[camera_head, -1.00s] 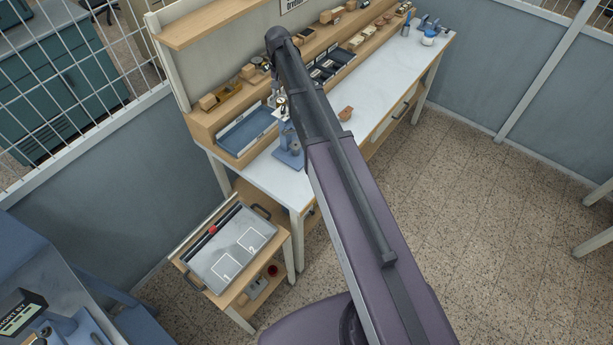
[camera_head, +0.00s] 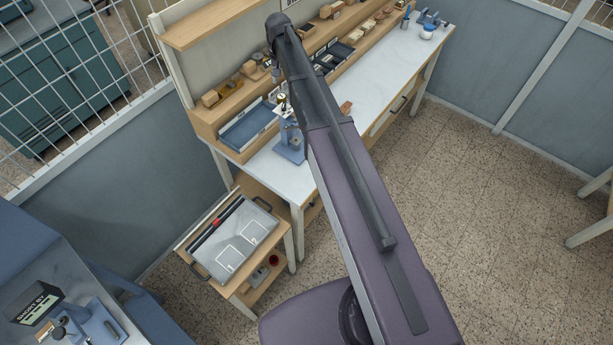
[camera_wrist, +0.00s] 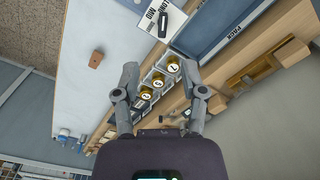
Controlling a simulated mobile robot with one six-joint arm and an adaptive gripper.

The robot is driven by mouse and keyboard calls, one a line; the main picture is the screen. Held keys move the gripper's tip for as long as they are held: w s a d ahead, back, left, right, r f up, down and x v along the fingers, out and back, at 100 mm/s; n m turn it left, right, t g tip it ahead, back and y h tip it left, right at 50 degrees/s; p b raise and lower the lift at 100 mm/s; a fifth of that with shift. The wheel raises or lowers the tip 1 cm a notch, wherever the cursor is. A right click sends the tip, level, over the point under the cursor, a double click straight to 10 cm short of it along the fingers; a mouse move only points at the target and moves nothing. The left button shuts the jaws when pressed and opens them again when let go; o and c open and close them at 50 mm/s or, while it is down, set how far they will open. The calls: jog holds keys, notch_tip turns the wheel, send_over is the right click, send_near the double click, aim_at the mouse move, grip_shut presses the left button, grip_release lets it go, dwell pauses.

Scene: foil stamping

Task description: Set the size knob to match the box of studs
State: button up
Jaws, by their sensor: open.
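My gripper (camera_wrist: 160,70) is open and empty in the wrist view, its two fingers spread above the bench. Beyond and between the fingers is a row of small boxes with round gold discs (camera_wrist: 158,80) on them; the marks on the discs are too small to read surely. I cannot tell whether one of these is the box of studs. A blue hand press (camera_head: 290,146) stands on the near left end of the bench in the head view. The gripper is mostly hidden by my arm in the head view.
The white bench top (camera_head: 388,62) is largely clear, with a brown block (camera_wrist: 96,59) on it. A blue tray (camera_head: 247,130) lies at the back. A wooden cart (camera_head: 233,291) holds a grey tray (camera_head: 258,228) with two outlined squares. Another blue device (camera_head: 97,325) stands at lower left.

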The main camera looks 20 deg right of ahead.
jog(key=s+f+n+b, duration=0.1)
jog(key=s+f+b, duration=0.7)
jog(key=s, duration=0.6)
jog(key=s+f+n+b, duration=0.2)
jog(key=s+f+b, duration=0.7)
jog(key=s, duration=0.5)
jog(key=shift+s+a+f, duration=0.15)
jog(key=shift+s+f, duration=0.15)
jog(key=shift+f, duration=0.15)
jog(key=shift+s, duration=0.1)
